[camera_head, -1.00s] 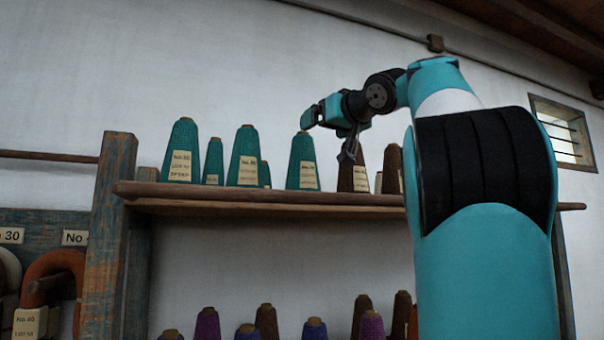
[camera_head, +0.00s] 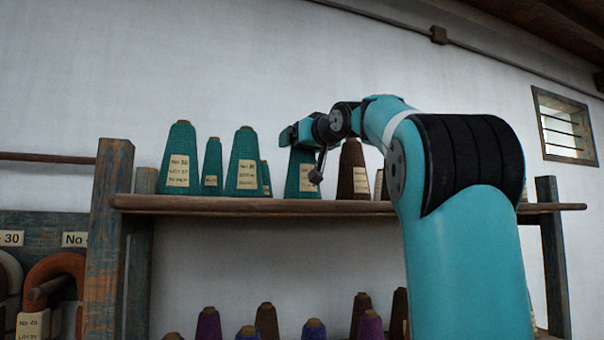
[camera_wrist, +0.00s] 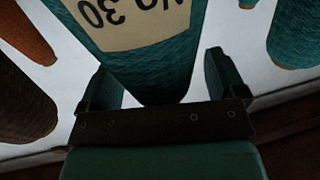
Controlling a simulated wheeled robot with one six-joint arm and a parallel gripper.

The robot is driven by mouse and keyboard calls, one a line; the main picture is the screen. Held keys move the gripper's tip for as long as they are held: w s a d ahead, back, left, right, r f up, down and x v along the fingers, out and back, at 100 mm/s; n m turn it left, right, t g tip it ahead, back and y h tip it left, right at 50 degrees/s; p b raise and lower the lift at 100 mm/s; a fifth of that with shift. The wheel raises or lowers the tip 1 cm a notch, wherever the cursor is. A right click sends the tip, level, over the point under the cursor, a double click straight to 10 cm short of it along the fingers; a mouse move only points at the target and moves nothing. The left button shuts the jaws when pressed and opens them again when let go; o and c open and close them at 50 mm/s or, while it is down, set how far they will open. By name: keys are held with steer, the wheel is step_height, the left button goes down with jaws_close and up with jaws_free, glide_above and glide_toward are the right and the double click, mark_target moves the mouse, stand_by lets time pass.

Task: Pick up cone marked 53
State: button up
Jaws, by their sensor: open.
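A teal cone of yarn (camera_head: 293,178) with a cream label stands upright on the upper shelf, its top hidden behind my gripper (camera_head: 288,135). In the wrist view a teal cone (camera_wrist: 147,68) reaches between the two jaws of my open gripper (camera_wrist: 160,85). Its label (camera_wrist: 130,22) appears upside down and reads "No 30"; the rest is cut off. I cannot tell whether the jaws touch the cone. Other teal cones (camera_head: 180,150) (camera_head: 244,155) stand to the left, with labels too small to read surely. No 53 is legible on any cone.
A dark brown cone (camera_head: 352,160) stands close on the right of my gripper. The wooden shelf (camera_head: 230,205) runs along beneath the cones, with a post (camera_head: 107,230) at left. Purple, blue and brown cones (camera_head: 208,325) show lower down. The wall above is clear.

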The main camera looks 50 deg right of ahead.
steer(key=c, duration=1.4)
steer(key=shift+r, duration=0.15)
